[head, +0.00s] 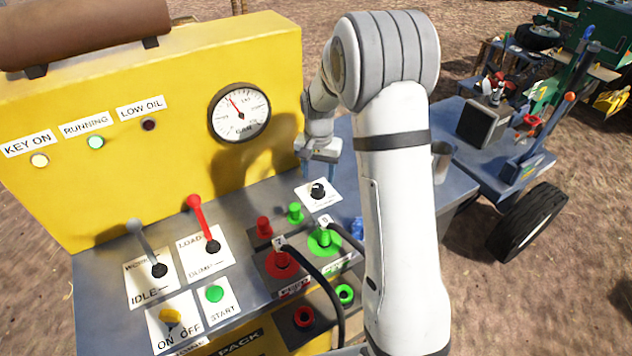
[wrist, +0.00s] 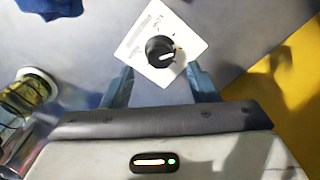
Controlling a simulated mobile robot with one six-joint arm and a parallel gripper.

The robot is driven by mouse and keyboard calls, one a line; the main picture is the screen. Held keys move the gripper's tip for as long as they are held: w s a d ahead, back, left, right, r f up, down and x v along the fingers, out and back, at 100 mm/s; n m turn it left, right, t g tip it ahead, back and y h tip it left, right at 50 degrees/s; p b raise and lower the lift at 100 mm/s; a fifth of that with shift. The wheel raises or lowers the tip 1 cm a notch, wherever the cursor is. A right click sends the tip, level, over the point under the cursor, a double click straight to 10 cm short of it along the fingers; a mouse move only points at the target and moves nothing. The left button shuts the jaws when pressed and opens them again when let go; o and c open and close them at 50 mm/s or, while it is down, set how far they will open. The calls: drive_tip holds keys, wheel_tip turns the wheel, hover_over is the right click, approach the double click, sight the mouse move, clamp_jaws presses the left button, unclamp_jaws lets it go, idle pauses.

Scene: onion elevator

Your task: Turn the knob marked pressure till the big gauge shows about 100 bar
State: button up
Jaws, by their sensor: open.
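The black knob (head: 317,190) sits on a white label plate on the grey console, below and right of the gauge. The label is too small to read. In the wrist view the knob (wrist: 160,50) has a white pointer mark toward the lower right. The big round gauge (head: 240,113) is on the yellow panel; its red needle points up and left, and its numbers are hard to read. My gripper (head: 319,172) is open above the knob, with blue fingers pointing down. In the wrist view the gripper (wrist: 160,88) has one finger toward each side of the knob, not visibly touching it.
A red lever (head: 203,222) and a grey lever (head: 147,248) stand left on the console. The yellow panel (head: 170,160) rises behind. A glassy, yellowish object (wrist: 28,92) shows in the wrist view.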

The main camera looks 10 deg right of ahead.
sight(318, 187)
drive_tip(key=shift+f, duration=2.3)
drive_tip(key=shift+c, duration=0.2)
